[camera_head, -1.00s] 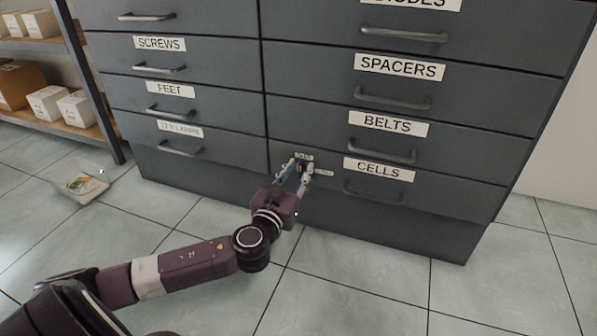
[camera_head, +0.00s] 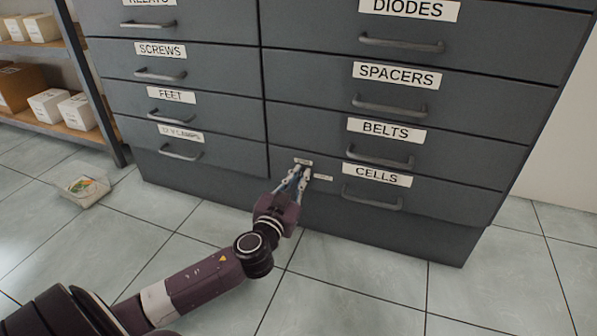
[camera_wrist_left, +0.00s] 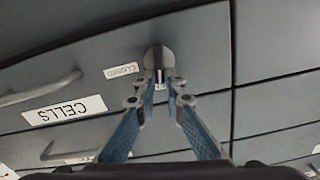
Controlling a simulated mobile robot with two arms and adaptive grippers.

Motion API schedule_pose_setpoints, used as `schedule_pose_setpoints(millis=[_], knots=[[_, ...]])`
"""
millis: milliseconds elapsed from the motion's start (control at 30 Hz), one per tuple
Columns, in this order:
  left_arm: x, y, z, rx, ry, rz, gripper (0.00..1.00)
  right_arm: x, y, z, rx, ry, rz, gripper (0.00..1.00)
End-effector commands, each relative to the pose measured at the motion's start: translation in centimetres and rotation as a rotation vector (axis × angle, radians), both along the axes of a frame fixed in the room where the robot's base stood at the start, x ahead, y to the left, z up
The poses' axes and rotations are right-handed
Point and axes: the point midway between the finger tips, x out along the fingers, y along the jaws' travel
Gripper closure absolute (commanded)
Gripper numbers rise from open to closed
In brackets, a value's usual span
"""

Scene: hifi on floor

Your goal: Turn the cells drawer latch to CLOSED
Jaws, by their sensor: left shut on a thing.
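The cells drawer (camera_head: 440,200) is at the lower right of the grey cabinet, with a white CELLS label (camera_head: 377,174) and a bar handle. Its latch (camera_wrist_left: 158,58) is a dark knob near the drawer's left end, seen upside down in the left wrist view. A small CLOSED label (camera_wrist_left: 121,70) is beside it; in the head view a small label (camera_head: 323,178) sits right of the fingers. My left gripper (camera_head: 299,175) is shut on the latch, its fingertips (camera_wrist_left: 161,82) on either side of the knob's lever. The fingers hide most of the latch in the head view. My right gripper is not in view.
Other drawers, such as BELTS (camera_head: 387,130) and SPACERS (camera_head: 396,75), are above with protruding handles. Floor in front of the cabinet is clear.

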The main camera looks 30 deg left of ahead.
Motion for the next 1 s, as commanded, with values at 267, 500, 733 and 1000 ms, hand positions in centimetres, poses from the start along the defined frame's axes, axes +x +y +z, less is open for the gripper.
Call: schedule_pose_setpoints(millis=[267, 500, 733, 1000], knots=[[0.1, -0.4, 0.0, 0.243, 0.063, 0.003, 1.00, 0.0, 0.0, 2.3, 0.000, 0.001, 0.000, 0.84], [0.2, -0.8, -0.3, 0.466, 0.117, 0.001, 1.00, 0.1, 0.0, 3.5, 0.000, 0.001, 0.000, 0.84], [0.3, -1.1, -0.6, 0.681, 0.168, 0.001, 1.00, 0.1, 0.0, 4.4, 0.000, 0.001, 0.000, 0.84], [0.3, -1.4, -1.1, 0.930, 0.226, -0.001, 1.00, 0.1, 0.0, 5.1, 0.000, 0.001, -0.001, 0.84]])
